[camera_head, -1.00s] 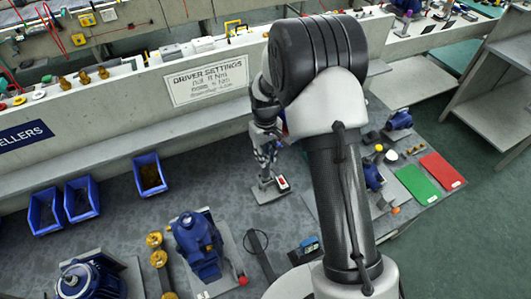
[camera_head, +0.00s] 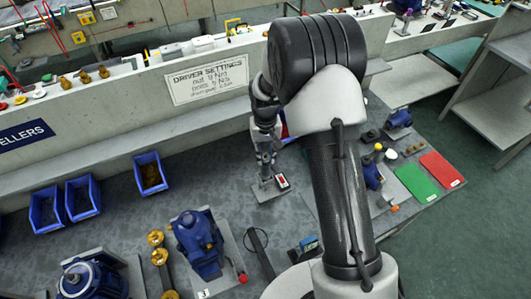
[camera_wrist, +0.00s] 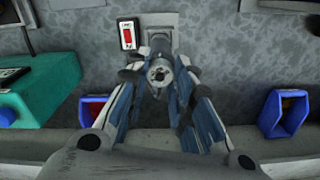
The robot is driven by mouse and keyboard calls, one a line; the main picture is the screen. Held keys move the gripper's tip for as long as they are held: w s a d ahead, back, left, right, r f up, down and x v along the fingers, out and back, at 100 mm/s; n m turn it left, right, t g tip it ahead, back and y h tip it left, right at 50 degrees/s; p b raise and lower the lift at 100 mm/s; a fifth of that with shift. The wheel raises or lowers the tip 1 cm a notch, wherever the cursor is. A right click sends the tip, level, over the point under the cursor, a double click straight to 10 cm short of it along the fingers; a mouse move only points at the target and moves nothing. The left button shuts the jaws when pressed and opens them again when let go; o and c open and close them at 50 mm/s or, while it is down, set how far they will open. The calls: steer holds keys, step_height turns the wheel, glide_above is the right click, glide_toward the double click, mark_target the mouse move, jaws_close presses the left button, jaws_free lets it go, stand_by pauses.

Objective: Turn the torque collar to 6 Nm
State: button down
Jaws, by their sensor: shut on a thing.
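My gripper (camera_head: 266,155) points down over a small grey plate (camera_head: 268,193) on the bench. In the wrist view its blue-grey fingers (camera_wrist: 160,92) close around a round grey part, the torque collar (camera_wrist: 160,71), seen end-on. The fingers hide most of its sides, and I cannot read any scale on it. The digits on the display are too small to read.
A sign headed "Driver settings" (camera_head: 206,80) hangs on the concrete wall behind. Blue bins (camera_head: 151,172) stand to the left, with a blue pump (camera_head: 198,243) in front. Green (camera_head: 417,184) and red (camera_head: 441,169) mats lie at the right. Bare bench lies left of the plate.

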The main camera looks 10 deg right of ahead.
mark_target(266, 157)
steer(key=c, duration=1.4)
jaws_free()
steer(key=shift+o, duration=0.2)
steer(key=shift+r, duration=0.15)
step_height(266, 157, up, 12)
